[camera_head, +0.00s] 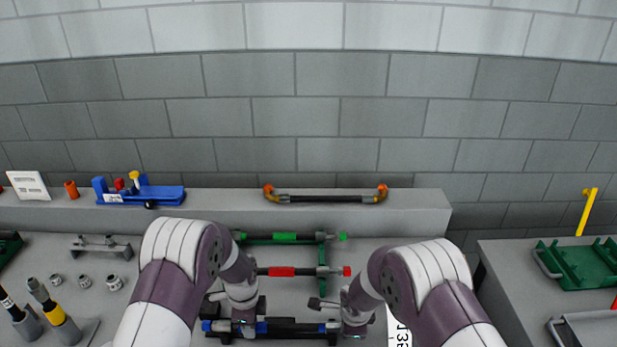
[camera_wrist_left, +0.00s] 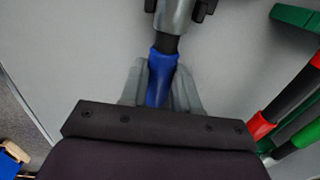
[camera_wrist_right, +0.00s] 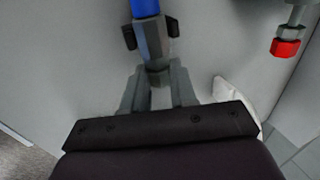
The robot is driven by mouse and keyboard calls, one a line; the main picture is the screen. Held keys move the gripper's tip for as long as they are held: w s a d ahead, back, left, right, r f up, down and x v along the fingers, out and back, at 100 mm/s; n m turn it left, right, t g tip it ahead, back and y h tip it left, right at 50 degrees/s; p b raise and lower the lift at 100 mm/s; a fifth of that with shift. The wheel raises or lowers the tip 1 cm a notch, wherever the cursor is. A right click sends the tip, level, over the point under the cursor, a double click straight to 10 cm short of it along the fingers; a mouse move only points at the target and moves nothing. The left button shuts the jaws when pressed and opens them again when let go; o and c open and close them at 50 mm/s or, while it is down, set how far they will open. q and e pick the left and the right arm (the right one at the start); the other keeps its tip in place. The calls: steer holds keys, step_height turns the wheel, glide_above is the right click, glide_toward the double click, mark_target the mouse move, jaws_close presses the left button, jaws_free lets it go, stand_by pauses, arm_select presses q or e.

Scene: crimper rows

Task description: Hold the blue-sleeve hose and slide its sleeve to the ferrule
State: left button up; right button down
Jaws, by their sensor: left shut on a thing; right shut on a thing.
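The blue-sleeve hose (camera_head: 285,328) lies crosswise at the front of the rack, black with blue parts. My left gripper (camera_head: 245,328) is shut on it at the left. In the left wrist view, a blue section (camera_wrist_left: 158,82) sits between those fingers, with a short black stretch and grey fitting (camera_wrist_left: 175,15) beyond. My right gripper (camera_head: 353,326) is shut at the hose's right end. In the right wrist view its fingers close on the grey end fitting (camera_wrist_right: 158,78); a grey ferrule (camera_wrist_right: 150,38) meets blue (camera_wrist_right: 145,7) beyond. The fingers partly hide the hose.
Red-sleeve (camera_head: 283,271) and green-sleeve (camera_head: 285,237) hoses lie behind on the green rack (camera_head: 322,256). Another hose (camera_head: 325,198) with orange ends rests on the rear ledge. Loose grey fittings and yellow-banded tools (camera_head: 62,322) stand left.

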arm_select(q)
steer(key=shift+a, duration=0.85)
steer(key=o, duration=1)
steer(key=shift+o, duration=0.2)
steer(key=shift+r, duration=0.1)
arm_select(e)
steer(key=c, duration=0.8)
jaws_free()
arm_select(q)
step_height(320, 180, up, 12)
steer(key=shift+s, duration=0.2)
